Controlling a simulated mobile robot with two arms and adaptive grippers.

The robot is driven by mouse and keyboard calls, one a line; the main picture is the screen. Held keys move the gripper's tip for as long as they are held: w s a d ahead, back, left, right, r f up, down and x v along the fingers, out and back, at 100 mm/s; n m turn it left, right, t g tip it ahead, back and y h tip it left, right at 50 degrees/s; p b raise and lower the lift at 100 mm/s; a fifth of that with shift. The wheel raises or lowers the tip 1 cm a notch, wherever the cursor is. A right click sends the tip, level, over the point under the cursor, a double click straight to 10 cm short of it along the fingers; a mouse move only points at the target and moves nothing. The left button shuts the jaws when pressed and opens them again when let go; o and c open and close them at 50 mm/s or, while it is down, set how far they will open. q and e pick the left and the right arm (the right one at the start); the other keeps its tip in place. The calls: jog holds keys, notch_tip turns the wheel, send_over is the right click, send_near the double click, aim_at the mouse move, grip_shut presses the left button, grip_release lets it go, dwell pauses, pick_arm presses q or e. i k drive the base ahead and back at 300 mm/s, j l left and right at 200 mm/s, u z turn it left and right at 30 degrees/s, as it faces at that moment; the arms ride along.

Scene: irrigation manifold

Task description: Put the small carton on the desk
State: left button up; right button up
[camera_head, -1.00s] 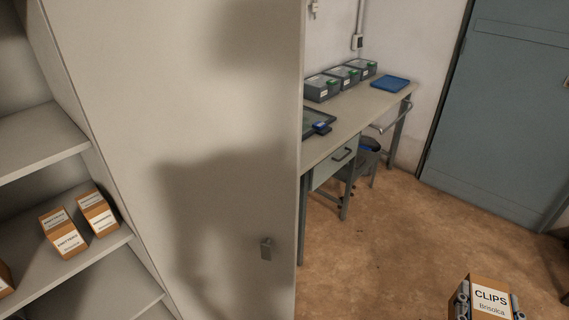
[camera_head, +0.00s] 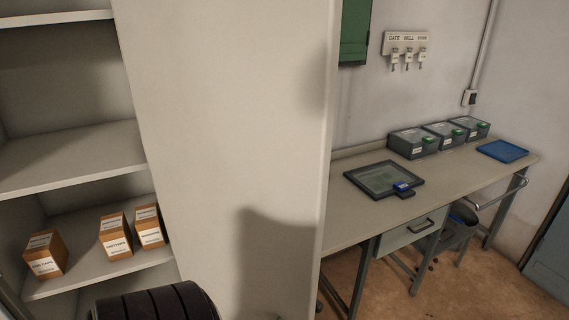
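The desk (camera_head: 455,178) stands at the right against the wall, behind the tall cabinet side. Neither of my grippers is in view now. The small carton labelled CLIPS, seen a second ago between gripper fingers at the lower right, is out of the picture now. Three other small brown cartons with white labels stand on a shelf at the left: a left one (camera_head: 45,254), a middle one (camera_head: 115,238) and a right one (camera_head: 149,227).
A black-framed tray (camera_head: 372,176) with a small blue item (camera_head: 403,189) lies on the desk. Several grey lidded boxes (camera_head: 413,143) and a blue tray (camera_head: 502,151) stand at its back. The cabinet side (camera_head: 235,130) blocks the desk's left end. The desk front is clear.

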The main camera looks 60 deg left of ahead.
aim_at(335, 212)
jog(key=i+u, duration=0.2)
jog(key=u, duration=0.25)
jog(key=i+l+u, duration=0.15)
jog(key=u, duration=0.3)
jog(key=i+l+u, duration=0.15)
jog(key=u, duration=0.3)
jog(key=i+l+u, duration=0.1)
jog(key=l+u, duration=0.15)
jog(key=u, duration=0.25)
jog(key=l+u, duration=0.25)
jog(key=u, duration=0.2)
jog(key=i+l+u, duration=0.1)
jog(key=l+u, duration=0.2)
jog(key=u, duration=0.15)
jog(key=l+u, duration=0.25)
jog(key=u, duration=0.2)
